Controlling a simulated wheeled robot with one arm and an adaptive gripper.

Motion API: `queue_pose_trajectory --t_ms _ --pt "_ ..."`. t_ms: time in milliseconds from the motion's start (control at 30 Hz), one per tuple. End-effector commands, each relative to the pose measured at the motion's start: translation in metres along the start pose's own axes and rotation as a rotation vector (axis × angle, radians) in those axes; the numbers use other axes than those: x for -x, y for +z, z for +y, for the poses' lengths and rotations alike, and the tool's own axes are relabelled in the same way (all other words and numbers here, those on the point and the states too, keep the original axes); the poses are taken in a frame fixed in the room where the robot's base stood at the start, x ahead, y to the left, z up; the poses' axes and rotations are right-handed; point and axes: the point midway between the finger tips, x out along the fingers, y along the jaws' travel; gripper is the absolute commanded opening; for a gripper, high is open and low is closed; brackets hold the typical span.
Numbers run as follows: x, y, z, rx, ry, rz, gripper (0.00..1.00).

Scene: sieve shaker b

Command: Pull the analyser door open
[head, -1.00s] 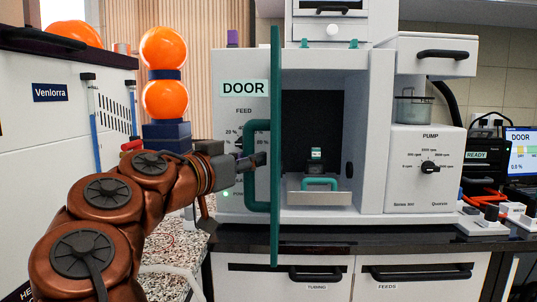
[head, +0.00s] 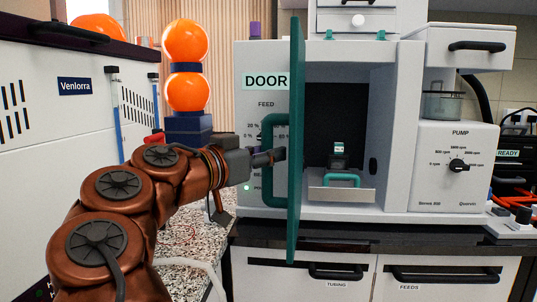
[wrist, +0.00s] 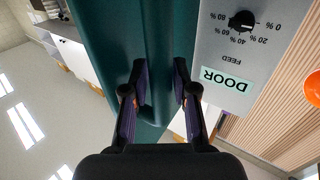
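The analyser door (head: 297,215) is a teal panel. It stands swung out in front of the analyser, almost edge-on in the head view, with the analyser's inside showing to its right. Its teal handle (head: 267,185) is a loop on the door's left face. My gripper (head: 273,156) is at the middle of the handle's upright bar. In the wrist view, my gripper (wrist: 161,88) has one finger on each side of a teal bar, closed in on it. The exact contact at the fingertips is hard to see. The analyser (head: 395,130) is a white cabinet.
Inside the analyser is a small drawer with a teal handle (head: 341,181). A white Venlorra cabinet (head: 60,130) stands at the left, near my arm. Orange spheres on a blue stand (head: 187,90) are behind my arm. Drawers (head: 300,275) lie below the dark worktop (head: 400,236).

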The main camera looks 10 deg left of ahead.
Motion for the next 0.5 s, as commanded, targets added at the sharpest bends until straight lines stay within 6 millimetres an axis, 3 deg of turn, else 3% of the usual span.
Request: queue_pose_trajectory --t_ms 167,500 --pt "-0.0003 0.0004 0.0000 0.000 0.000 -0.001 0.47" --pt "0.0017 0.0005 -0.0004 0.000 -0.001 -0.001 0.47"
